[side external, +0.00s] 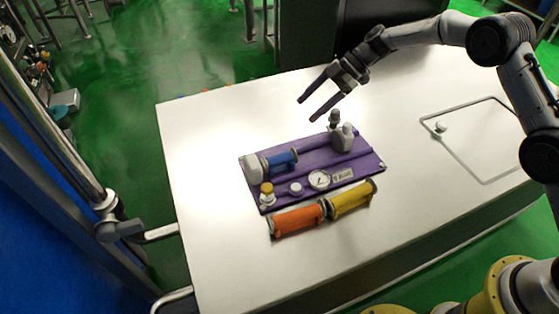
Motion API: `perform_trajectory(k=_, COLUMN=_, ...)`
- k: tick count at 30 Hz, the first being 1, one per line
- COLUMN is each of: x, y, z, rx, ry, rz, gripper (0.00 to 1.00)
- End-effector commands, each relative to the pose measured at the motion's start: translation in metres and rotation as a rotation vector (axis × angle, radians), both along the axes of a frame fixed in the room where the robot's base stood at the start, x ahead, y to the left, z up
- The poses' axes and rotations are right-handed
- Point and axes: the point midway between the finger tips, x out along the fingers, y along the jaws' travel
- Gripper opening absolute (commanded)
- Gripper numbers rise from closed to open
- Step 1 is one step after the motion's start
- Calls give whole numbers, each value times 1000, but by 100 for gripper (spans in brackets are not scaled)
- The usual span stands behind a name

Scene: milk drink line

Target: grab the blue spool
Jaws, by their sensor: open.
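The blue spool (281,162) lies on the left part of a purple board (314,152), against a pale block (254,169) at its left end. My gripper (305,109) is open and empty. In the picture it is above and to the right of the blue spool, clear of it, with its fingers pointing down and to the left. Its exact height above the table cannot be told from this view.
An orange spool (298,219) and a yellow spool (352,199) lie along the board's front edge. The board carries a gauge (319,180), a grey fitting (342,137) and a small knob (267,193). The white table (205,230) is bare to the left.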

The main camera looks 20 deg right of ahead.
Motion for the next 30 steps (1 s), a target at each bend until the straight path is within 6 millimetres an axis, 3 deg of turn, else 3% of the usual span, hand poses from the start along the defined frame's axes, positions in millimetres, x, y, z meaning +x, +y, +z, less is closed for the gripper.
perform_trajectory(k=1, x=-2, y=0, z=-21, rx=-1, ry=32, rz=1, gripper=76)
perform_trajectory(k=3, x=-7, y=1, z=-41, rx=-2, ry=65, rz=1, gripper=76)
perform_trajectory(k=6, x=-11, y=2, z=-57, rx=-3, ry=91, rz=2, gripper=76)
perform_trajectory(k=21, x=-12, y=56, z=-113, rx=-4, ry=97, rz=2, gripper=76)
perform_trajectory(k=30, x=-12, y=70, z=-132, rx=-4, ry=98, rz=4, gripper=76)
